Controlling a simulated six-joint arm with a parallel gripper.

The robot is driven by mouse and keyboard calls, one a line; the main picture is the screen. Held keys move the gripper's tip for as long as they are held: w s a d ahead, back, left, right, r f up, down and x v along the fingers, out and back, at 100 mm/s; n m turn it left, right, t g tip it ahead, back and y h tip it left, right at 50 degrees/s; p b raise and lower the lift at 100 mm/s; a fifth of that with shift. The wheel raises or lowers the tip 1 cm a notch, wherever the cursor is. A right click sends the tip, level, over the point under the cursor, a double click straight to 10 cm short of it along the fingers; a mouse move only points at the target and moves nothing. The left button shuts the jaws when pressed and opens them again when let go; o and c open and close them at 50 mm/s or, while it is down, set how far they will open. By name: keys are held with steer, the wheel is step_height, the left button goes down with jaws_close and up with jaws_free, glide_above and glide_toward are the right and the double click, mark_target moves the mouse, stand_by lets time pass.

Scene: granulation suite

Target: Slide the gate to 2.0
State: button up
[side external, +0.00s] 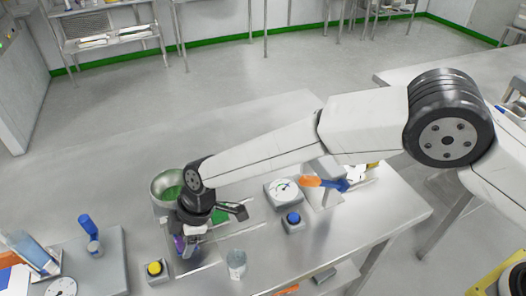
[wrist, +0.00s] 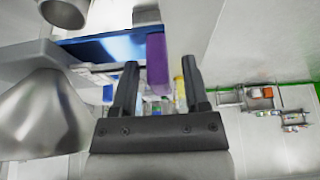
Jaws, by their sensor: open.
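A purple block (wrist: 157,62), which looks like the gate's handle, sits at the end of a blue plate (wrist: 105,47) in the wrist view. My gripper (wrist: 160,72) is open, with one dark finger on each side of the purple block, nearer its left finger. I cannot tell whether either finger touches it. In the side view my gripper (side external: 189,248) points down at the bench's left part, and a bit of purple (side external: 179,243) shows beside it. The fingers and the rest of the gate are mostly hidden there. No gate scale or number is readable.
A metal bowl with green contents (side external: 167,182) stands behind my gripper. A yellow button (side external: 154,269), a clear beaker (side external: 236,264), a blue button (side external: 293,219) and a dial (side external: 284,190) are around it. A metal cone (wrist: 40,115) is close on the wrist view's left.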

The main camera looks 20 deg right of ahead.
steer(key=shift+f, duration=0.1)
jaws_close()
stand_by(1.5)
